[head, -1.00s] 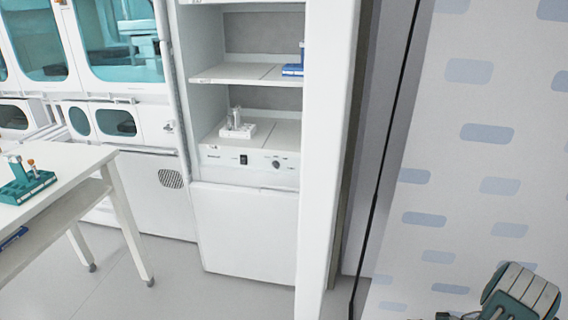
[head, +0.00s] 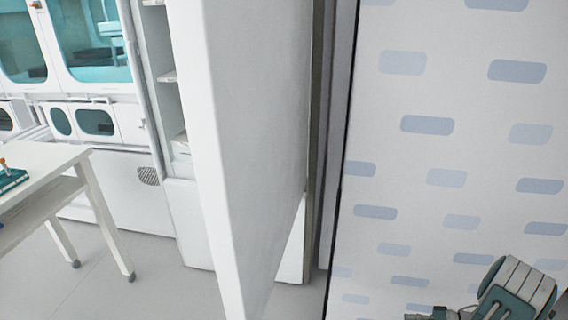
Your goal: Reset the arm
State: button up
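My arm shows only in the bottom right corner of the head view, as a rounded white and teal link. Small grey parts beside it at the bottom edge look like a piece of my gripper (head: 432,313). The fingertips are cut off or too small to make out, so I cannot see whether it is open or shut. No object shows in it.
A tall white panel (head: 250,130) stands close ahead and hides most of the shelf unit (head: 190,215). A white table (head: 35,165) with a teal rack (head: 10,180) is at left. A patterned wall (head: 440,150) fills the right. Grey floor is clear between table and panel.

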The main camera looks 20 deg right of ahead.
jog(key=w+d+r+n+t+h, duration=0.15)
jog(key=w+r+h, duration=0.25)
jog(key=w+r, duration=0.4)
jog(key=w+r+n+h, duration=0.2)
jog(key=w+r+h, duration=0.25)
jog(key=w, duration=0.55)
jog(key=w+a+r+h, duration=0.1)
jog(key=w+r, duration=0.1)
jog(key=r, duration=0.1)
jog(key=w+a+r+h, duration=0.1)
jog(key=w+r, duration=0.1)
jog(key=r, duration=0.2)
jog(key=w+a+r+t+h, duration=0.1)
jog(key=w+r, duration=0.1)
jog(key=r, duration=0.1)
jog(key=shift+w+a+r+n+h, duration=0.25)
jog(key=shift+w+a+r, duration=0.05)
jog(key=shift+w+a, duration=0.1)
jog(key=s+a+r+g+h, duration=0.1)
jog(key=a+r+h, duration=0.4)
jog(key=a+r, duration=0.75)
jog(key=s+a+f+n+g+y, duration=0.1)
jog(key=s+a+n+g+y, duration=0.2)
jog(key=s+a, duration=2)
jog(key=a+g+y, duration=0.1)
jog(key=g+y, duration=0.1)
jog(key=g, duration=0.1)
jog(key=shift+s+a+n, duration=0.3)
jog(key=shift+s+a, duration=0.05)
